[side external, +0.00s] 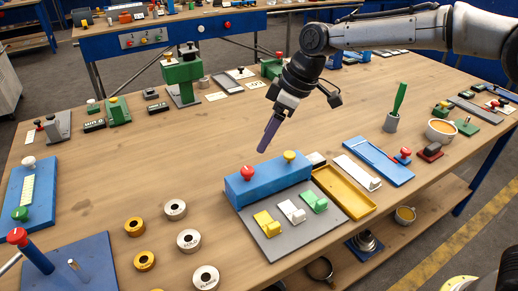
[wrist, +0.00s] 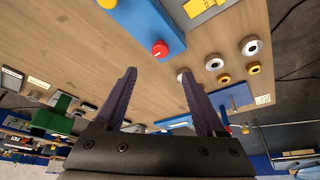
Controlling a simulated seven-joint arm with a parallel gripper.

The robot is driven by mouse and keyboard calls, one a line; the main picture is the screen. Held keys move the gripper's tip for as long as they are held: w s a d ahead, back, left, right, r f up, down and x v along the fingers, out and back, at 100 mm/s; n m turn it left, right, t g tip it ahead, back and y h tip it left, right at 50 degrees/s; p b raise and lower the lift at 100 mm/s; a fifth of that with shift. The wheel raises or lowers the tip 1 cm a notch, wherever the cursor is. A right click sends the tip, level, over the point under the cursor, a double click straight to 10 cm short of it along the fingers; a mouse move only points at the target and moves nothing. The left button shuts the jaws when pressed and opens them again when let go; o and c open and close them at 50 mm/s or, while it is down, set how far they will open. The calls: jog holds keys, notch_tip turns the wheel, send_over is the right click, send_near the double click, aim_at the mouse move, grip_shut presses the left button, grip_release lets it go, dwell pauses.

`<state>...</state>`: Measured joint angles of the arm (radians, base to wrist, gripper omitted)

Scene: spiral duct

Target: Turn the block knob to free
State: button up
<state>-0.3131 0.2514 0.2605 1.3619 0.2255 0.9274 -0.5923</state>
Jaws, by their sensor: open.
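A blue block (side external: 268,182) on a grey board (side external: 290,232) carries a red knob (side external: 247,172) at its left and a yellow knob (side external: 290,156) at its right. The red knob also shows in the wrist view (wrist: 159,49), just beyond and between my fingertips. The yellow knob (wrist: 107,3) is cut by the top edge there. My gripper (side external: 263,148) is above the block, apart from both knobs. In the wrist view its fingers (wrist: 158,72) are spread with nothing between them. No "free" marking is readable.
Yellow, white and green clips stand on the board's front. A yellow tray (side external: 345,192) and a blue tray (side external: 378,162) are to the right. Several rings, including a white one (side external: 188,239), lie left. Bare wood surrounds the block's left and back.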

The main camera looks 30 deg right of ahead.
jog(key=shift+v, duration=1.35)
